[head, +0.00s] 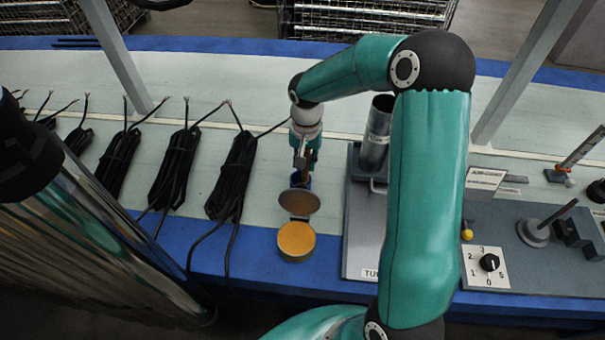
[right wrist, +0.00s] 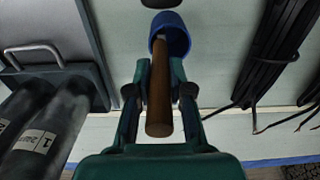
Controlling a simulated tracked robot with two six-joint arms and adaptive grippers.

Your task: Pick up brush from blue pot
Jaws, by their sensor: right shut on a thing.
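The blue pot (right wrist: 171,32) is at the top middle of the right wrist view. In the head view only a small blue part of it (head: 297,182) shows below my right gripper. The brush (right wrist: 159,92) has a brown handle, and its far end is inside the pot's mouth, so the bristles are hidden. My right gripper (right wrist: 161,70) is shut on the brush handle, with a finger on each side. In the head view my right gripper (head: 304,167) hangs above the pot area. My left gripper is not in view.
Black cable bundles (head: 232,175) lie to the left. A grey stand with metal tubes (head: 374,140) is close on the right, beside a dial panel (head: 485,266).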

